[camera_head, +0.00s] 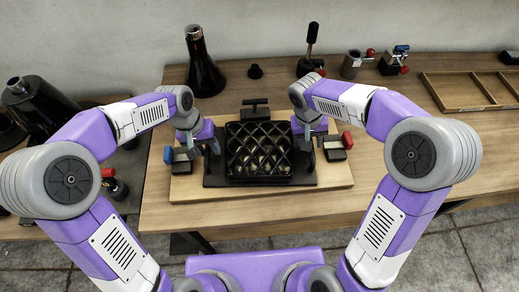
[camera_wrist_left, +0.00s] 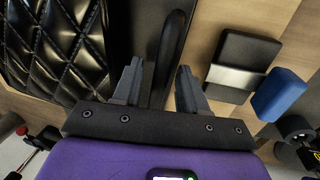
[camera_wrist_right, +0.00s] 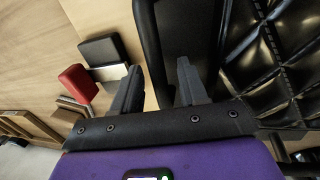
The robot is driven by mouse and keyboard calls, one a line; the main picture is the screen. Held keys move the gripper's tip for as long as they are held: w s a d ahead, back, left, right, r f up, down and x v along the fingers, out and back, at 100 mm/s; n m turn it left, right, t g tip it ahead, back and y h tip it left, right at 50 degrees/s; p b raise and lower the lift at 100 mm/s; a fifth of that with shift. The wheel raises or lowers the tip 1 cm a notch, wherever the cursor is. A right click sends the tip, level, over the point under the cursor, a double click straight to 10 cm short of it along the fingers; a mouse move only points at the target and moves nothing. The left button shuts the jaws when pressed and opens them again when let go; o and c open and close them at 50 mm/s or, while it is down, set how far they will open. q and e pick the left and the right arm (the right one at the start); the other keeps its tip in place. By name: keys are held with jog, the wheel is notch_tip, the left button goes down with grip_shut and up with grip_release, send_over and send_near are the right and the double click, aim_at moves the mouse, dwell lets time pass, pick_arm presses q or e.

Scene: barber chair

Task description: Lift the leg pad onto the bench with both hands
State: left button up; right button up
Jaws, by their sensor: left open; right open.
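The leg pad (camera_head: 258,152) is a black, diamond-quilted cushion on a dark frame, lying on a light wooden board (camera_head: 185,188) on the wooden bench (camera_head: 390,190). My left gripper (camera_head: 210,149) is at the pad's left side. In the left wrist view its open fingers (camera_wrist_left: 158,78) stand either side of a black side handle (camera_wrist_left: 172,45), not closed on it. My right gripper (camera_head: 314,142) is at the pad's right side. In the right wrist view its open fingers (camera_wrist_right: 158,76) straddle the other black handle (camera_wrist_right: 149,40). Exact finger depth around the handles is unclear.
A clamp with a blue tip (camera_head: 171,155) and one with a red tip (camera_head: 340,142) sit beside the pad. A dark bottle-like cylinder (camera_head: 202,65), a black lever (camera_head: 311,50) and a wooden tray (camera_head: 465,90) stand farther back. The bench's front right is clear.

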pick_arm(q)
jog(key=shift+f, duration=0.2)
pick_arm(e)
jog(key=shift+f, duration=0.2)
pick_arm(q)
grip_shut()
pick_arm(e)
grip_shut()
pick_arm(q)
jog(key=shift+r, duration=0.1)
pick_arm(e)
jog(key=shift+r, duration=0.1)
dwell(0.8)
